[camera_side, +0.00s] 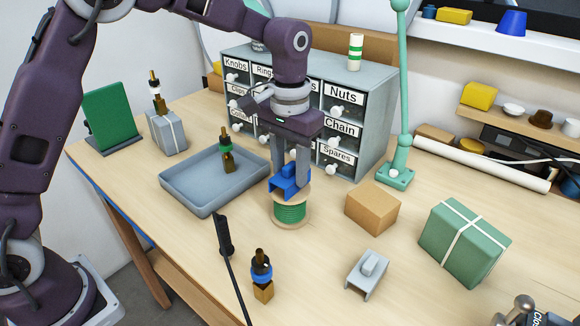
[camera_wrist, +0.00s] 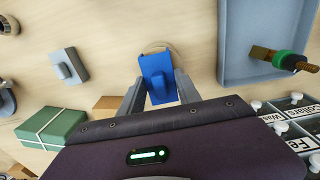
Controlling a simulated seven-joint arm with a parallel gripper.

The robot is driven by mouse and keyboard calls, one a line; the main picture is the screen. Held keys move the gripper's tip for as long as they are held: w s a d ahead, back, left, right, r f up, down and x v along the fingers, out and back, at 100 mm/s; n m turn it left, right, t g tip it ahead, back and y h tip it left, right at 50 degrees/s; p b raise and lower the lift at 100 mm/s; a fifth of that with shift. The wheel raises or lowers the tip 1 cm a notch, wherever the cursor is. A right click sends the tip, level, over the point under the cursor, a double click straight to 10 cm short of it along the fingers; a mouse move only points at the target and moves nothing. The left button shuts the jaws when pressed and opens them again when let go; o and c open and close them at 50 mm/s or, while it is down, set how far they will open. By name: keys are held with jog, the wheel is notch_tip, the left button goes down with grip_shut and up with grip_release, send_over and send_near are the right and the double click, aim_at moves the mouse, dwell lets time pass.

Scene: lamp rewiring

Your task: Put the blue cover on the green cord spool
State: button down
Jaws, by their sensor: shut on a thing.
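The blue cover (camera_side: 288,184) is between the fingers of my gripper (camera_side: 291,172), which is shut on it. The green cord spool (camera_side: 290,213) stands upright on the table, with pale wooden flanges. The cover is directly over the spool's top flange in the side view; I cannot tell whether they touch. In the wrist view the blue cover (camera_wrist: 158,78) sits between the two fingers of my gripper (camera_wrist: 160,88). It hides most of the spool there, and only a bit of the pale flange (camera_wrist: 156,46) shows beyond it.
A grey tray (camera_side: 207,205) holding a lamp socket with a green ring is left of the spool. A grey cover (camera_side: 366,276), a cardboard box (camera_side: 372,209) and a green parcel (camera_side: 464,243) are right. A drawer cabinet (camera_side: 375,120) stands behind. A blue-ringed socket (camera_side: 262,274) is in front.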

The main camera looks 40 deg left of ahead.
aim_at(290, 165)
jog(key=shift+f, duration=0.15)
jog(key=c, duration=0.9)
grip_release()
jog(key=shift+o, duration=0.2)
notch_tip(290, 165, up, 12)
jog(key=s+a+r+t, duration=0.1)
jog(key=s+a+r, duration=0.15)
jog(key=s, duration=0.35)
jog(key=s+a+r+t, duration=0.1)
jog(key=s+a+r, duration=0.15)
jog(key=s, duration=0.25)
jog(key=s+a+f+t, duration=0.1)
jog(key=s+f, duration=0.2)
jog(key=s, duration=0.5)
jog(key=s+a+f+t, duration=0.2)
jog(key=s+f, duration=0.2)
jog(key=s, duration=0.4)
jog(key=shift+s+t, duration=0.15)
jog(key=shift+t, duration=0.15)
